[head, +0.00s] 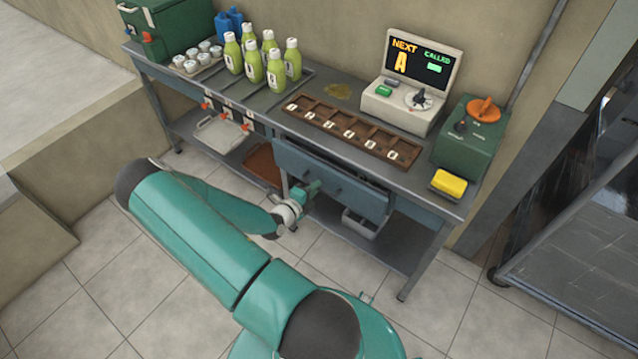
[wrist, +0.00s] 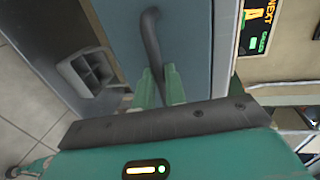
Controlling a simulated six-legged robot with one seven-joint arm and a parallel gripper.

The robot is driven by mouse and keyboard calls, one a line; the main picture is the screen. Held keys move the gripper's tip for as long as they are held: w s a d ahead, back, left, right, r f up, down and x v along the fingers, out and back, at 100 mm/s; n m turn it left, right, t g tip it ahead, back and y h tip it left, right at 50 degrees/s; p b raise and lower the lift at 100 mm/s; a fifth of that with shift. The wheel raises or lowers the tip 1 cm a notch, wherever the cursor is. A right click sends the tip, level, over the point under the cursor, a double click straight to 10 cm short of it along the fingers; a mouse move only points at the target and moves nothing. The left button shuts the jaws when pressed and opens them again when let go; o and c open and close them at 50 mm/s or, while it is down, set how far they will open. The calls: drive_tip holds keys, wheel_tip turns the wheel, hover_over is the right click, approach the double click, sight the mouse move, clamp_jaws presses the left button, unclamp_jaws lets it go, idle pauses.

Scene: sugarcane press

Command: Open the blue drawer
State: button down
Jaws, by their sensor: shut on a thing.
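The blue drawer (head: 345,188) is under the tabletop, right of the middle of the bench. Its front stands out a little from the bench, with a dark gap along its top edge. In the wrist view its flat blue face (wrist: 190,45) fills the upper middle, with a dark curved handle (wrist: 151,40) running down it. My gripper (head: 308,188) is at the left part of the drawer front. In the wrist view my gripper's green fingers (wrist: 160,86) are shut on the lower end of the handle. The exact contact is partly hidden by the fingers.
On the bench are several green bottles (head: 254,62), a brown divided tray (head: 350,133), a display unit (head: 411,80), a green box (head: 468,130) and a yellow sponge (head: 449,183). A grey bin (head: 364,222) is below the drawer.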

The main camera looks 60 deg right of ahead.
drive_tip(key=f+v, duration=0.3)
drive_tip(key=v, duration=1.3)
drive_tip(key=shift+a, duration=0.5)
drive_tip(key=shift+w+f, duration=0.1)
drive_tip(key=shift+w, duration=0.1)
drive_tip(key=c, duration=1.5)
unclamp_jaws()
drive_tip(key=shift+o, duration=0.2)
drive_tip(key=v, duration=1.4)
drive_tip(key=shift+f, duration=0.1)
